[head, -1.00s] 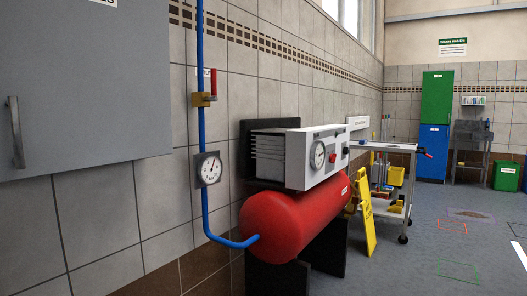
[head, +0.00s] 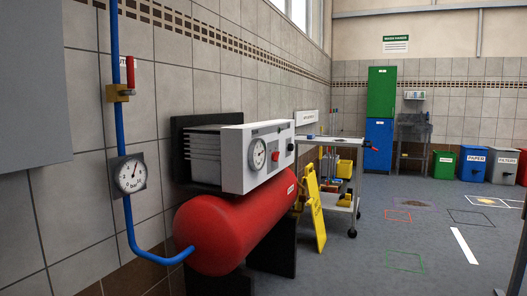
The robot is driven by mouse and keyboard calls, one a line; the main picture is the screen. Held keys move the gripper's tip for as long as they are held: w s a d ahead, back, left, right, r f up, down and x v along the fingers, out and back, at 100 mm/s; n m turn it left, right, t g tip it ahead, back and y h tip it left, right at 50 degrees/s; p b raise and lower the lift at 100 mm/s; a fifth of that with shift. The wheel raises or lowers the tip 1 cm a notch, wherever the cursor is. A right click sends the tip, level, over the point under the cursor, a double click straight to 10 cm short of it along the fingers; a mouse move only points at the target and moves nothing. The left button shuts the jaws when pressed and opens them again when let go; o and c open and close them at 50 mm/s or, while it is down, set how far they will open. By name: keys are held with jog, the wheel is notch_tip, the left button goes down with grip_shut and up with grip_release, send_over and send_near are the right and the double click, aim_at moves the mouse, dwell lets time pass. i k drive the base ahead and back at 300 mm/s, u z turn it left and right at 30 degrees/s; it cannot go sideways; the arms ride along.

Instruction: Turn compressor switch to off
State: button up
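The compressor has a red horizontal tank (head: 235,222) on dark supports beside the tiled wall. A white control box (head: 235,160) sits on top of it. The front panel carries a round gauge (head: 258,154), a red control (head: 276,156) and a small black knob (head: 290,147). These are too small to tell which is the switch or how it is set. My gripper is not in view.
A blue pipe (head: 120,140) with a red-handled valve (head: 130,75) and a wall gauge (head: 130,175) runs to the tank. A grey cabinet (head: 30,80) is at left. A yellow floor sign (head: 314,210) and a trolley (head: 352,190) stand beyond the compressor. Floor at right is mostly clear.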

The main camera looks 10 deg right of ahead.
aim_at(275, 156)
jog(key=z, duration=0.45)
jog(key=i, duration=1.85)
jog(key=u, duration=0.15)
